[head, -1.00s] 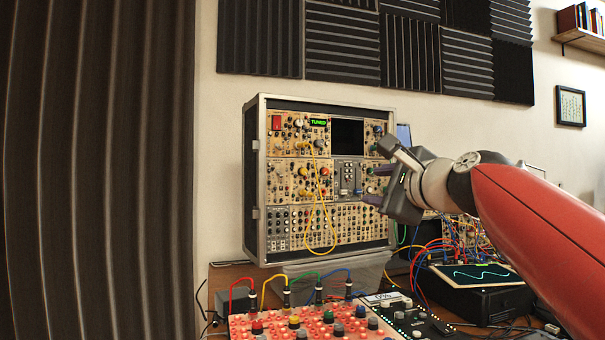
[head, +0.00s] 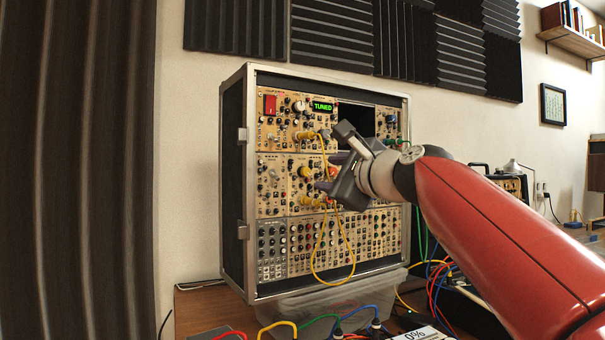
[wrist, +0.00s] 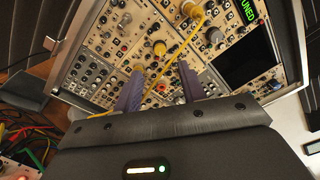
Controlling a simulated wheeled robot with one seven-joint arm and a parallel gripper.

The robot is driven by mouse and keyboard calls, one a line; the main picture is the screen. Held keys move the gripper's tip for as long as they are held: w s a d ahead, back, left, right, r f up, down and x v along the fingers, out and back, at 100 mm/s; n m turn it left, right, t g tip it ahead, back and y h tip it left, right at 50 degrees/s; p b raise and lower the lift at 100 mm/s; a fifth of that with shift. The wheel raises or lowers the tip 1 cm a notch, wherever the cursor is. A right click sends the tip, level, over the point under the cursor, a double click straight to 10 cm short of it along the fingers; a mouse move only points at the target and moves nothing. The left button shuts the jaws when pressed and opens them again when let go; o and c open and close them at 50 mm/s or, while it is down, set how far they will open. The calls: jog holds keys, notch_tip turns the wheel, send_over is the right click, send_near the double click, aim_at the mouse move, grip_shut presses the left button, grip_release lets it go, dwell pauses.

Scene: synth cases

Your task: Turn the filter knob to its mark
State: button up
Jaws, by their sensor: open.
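The synth case (head: 235,190) stands upright, its front packed with tan modules and many knobs. Labels are too small to read, so I cannot tell for sure which knob is the filter knob, and I see no mark clearly. My gripper (head: 331,173) is at the middle row of modules, its purple fingers pointing at the panel. In the wrist view my gripper (wrist: 160,70) is open, with a small orange-red knob (wrist: 161,87) showing between the fingers. Contact cannot be told. A larger yellow-topped knob (wrist: 159,47) lies just beyond the fingertips.
A yellow patch cable (head: 314,262) hangs down the panel close to my fingers and crosses the wrist view. A green display (head: 324,106) reads TUNED. Coloured cables (head: 345,322) and gear crowd the table below. A dark curtain (head: 80,170) hangs at the left.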

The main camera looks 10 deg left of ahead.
aim_at(307, 173)
jog(key=p+x, duration=0.2)
jog(key=x, duration=0.5)
jog(key=shift+w+a, duration=0.2)
jog(key=shift+w, duration=0.1)
jog(key=shift+c, duration=0.4)
grip_shut()
jog(key=shift+n, duration=0.4)
jog(key=n+b, duration=0.1)
jog(key=n, duration=0.4)
jog(key=shift+f, duration=0.1)
jog(key=n+b, duration=0.2)
jog(key=n, duration=0.4)
jog(key=shift+n+y, duration=0.3)
jog(key=shift+n, duration=0.4)
